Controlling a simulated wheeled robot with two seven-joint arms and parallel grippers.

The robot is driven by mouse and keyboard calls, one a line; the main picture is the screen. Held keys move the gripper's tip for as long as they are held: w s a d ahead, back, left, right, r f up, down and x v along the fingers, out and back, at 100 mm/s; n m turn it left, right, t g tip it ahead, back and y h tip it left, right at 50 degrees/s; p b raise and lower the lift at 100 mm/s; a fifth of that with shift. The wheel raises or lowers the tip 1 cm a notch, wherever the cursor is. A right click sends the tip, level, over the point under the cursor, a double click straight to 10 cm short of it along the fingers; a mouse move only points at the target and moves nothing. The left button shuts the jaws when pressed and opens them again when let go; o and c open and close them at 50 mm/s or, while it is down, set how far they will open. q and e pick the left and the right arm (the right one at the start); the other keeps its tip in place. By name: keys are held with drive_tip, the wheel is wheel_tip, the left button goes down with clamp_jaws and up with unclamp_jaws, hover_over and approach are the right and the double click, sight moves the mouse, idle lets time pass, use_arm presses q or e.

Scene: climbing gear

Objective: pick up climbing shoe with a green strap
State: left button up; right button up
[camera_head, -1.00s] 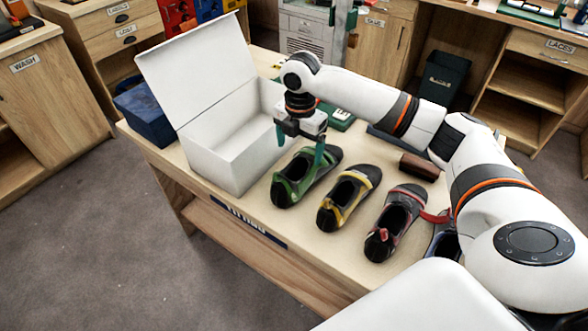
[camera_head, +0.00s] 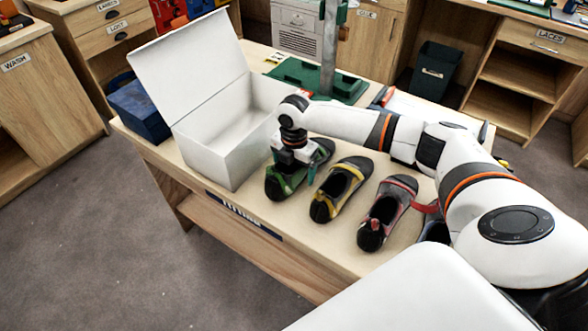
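The climbing shoe with the green strap (camera_head: 284,186) stands on the table, leftmost in a row of shoes, beside the white box. My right gripper (camera_head: 290,168) has its arm coming in from the right and is low over this shoe. Its teal fingers reach down around the shoe's upper part and hide much of its opening. The fingertips are partly hidden, so I cannot tell whether they grip the shoe. The shoe appears to rest on the table. My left gripper is not in view.
A shoe with a yellow strap (camera_head: 341,189) and one with a red strap (camera_head: 388,213) stand to the right. The open white box (camera_head: 232,150) is close on the left. A green base with a grey post (camera_head: 327,60) stands behind. The wooden table (camera_head: 300,232) is bare in front.

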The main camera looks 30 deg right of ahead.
drive_tip(key=c, duration=1.2)
drive_tip(key=shift+r, duration=0.1)
drive_tip(key=shift+c, duration=0.2)
